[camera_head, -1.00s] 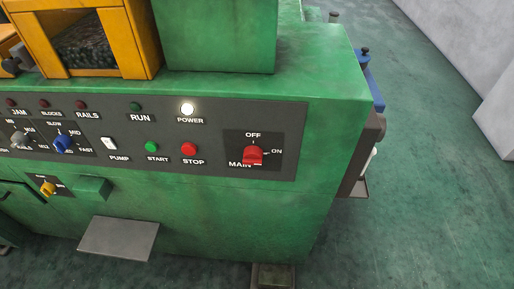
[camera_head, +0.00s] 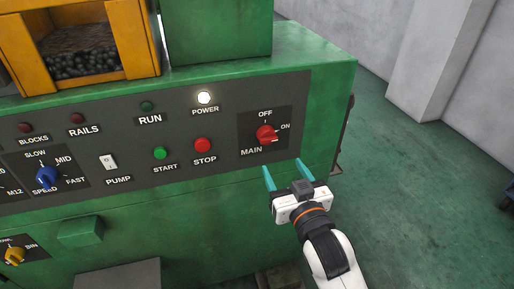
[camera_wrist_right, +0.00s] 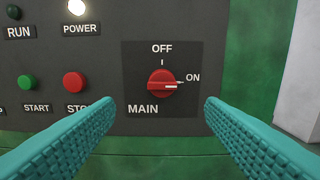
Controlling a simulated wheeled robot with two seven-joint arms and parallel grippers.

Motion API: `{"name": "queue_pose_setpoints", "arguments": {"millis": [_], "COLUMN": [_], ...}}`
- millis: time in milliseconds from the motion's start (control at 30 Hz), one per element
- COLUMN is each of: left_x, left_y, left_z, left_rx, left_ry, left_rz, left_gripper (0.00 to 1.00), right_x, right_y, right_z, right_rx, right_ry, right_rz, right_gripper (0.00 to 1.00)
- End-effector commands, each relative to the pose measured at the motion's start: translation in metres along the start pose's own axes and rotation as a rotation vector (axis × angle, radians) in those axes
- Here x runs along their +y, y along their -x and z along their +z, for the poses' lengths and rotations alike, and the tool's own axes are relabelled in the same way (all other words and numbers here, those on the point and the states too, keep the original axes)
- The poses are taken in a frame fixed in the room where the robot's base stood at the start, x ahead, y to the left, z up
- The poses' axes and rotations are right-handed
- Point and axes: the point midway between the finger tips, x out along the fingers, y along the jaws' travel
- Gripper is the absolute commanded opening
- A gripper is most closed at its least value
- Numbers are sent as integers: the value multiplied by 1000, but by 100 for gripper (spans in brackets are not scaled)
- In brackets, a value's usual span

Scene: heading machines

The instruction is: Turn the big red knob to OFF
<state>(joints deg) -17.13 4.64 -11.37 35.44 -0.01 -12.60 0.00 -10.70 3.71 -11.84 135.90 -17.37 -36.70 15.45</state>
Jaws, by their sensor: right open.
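The big red knob (camera_head: 266,135) sits on the MAIN plate (camera_head: 246,127) at the right end of the grey control panel. In the right wrist view the knob (camera_wrist_right: 162,83) has its white mark pointing right, towards ON; OFF is printed above it. My right gripper (camera_head: 284,172) is open and empty, just below and in front of the knob, apart from it. In the wrist view its teal fingers stand to either side of the knob, not touching it. My left gripper is not in view.
The red STOP button (camera_head: 203,145) and green START button (camera_head: 160,153) are left of the knob. The POWER lamp (camera_head: 204,97) is lit white. A blue speed knob (camera_head: 46,177) is farther left. Open floor (camera_head: 420,200) lies right of the green machine.

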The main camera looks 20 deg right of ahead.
Motion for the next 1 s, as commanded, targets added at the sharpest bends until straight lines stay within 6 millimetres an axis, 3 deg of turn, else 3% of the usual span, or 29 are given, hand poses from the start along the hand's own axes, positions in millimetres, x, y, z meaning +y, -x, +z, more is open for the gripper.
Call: {"name": "queue_pose_setpoints", "arguments": {"millis": [167,633,800,1000], "left_x": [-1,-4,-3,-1], "left_y": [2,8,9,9], "left_z": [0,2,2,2], "left_rx": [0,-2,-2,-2], "left_ry": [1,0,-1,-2], "left_rz": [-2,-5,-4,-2], "left_gripper": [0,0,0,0], "right_x": [-1,-1,-1,0], "right_y": [-13,-100,-115,-118], "right_z": [6,6,5,5], "right_rx": [-12,-10,-8,-9], "right_ry": [-2,-2,-2,-2], "right_rz": [-2,-2,-1,-1], "right_gripper": [64,64,64,64]}}
